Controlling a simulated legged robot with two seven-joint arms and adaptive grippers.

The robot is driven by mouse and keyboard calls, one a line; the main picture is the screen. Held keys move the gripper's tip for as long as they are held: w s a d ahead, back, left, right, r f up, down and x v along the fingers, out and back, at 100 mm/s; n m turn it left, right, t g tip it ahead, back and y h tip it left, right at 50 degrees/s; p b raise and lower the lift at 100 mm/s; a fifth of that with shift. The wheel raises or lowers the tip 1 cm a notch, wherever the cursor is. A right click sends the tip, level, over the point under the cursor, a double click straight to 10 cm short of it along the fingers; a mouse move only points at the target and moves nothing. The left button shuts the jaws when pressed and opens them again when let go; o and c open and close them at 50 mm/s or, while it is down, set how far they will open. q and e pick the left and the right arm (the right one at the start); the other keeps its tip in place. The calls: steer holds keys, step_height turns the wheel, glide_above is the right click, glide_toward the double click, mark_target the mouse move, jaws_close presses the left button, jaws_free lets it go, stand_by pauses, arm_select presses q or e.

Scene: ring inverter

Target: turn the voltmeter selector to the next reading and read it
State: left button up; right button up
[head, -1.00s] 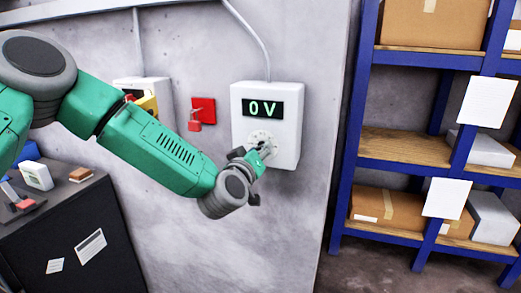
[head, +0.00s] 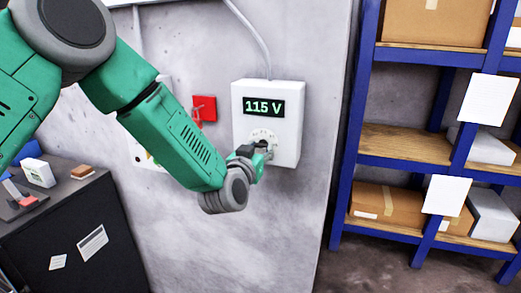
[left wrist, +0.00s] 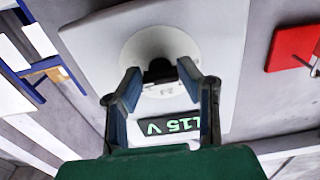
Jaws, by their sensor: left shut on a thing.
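The voltmeter (head: 290,125) is a white box on the grey wall. Its display (head: 263,107) reads 115 V in green. The round selector dial (head: 262,136) sits below the display and is partly hidden by my left gripper (head: 264,150). In the left wrist view, the fingers of my left gripper (left wrist: 162,80) are shut on the black selector knob (left wrist: 159,70) in the middle of the white dial (left wrist: 175,45). The display (left wrist: 160,128) also shows there, partly hidden by a finger. My right gripper is not in view.
Another white box (head: 143,152) is mostly behind my left arm. A dark cabinet (head: 60,225) with small items stands lower left. Blue shelves (head: 350,150) with boxes stand right.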

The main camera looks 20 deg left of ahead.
arm_select(q)
steer(key=shift+r, duration=0.2)
steer(key=o, duration=1.1)
steer(key=shift+o, duration=0.2)
steer(key=shift+f, duration=0.1)
steer(key=shift+s+f, duration=0.1)
steer(key=shift+s, duration=0.2)
steer(key=s, duration=1.1)
steer(key=shift+s+a, duration=0.15)
steer(key=shift+a, duration=0.05)
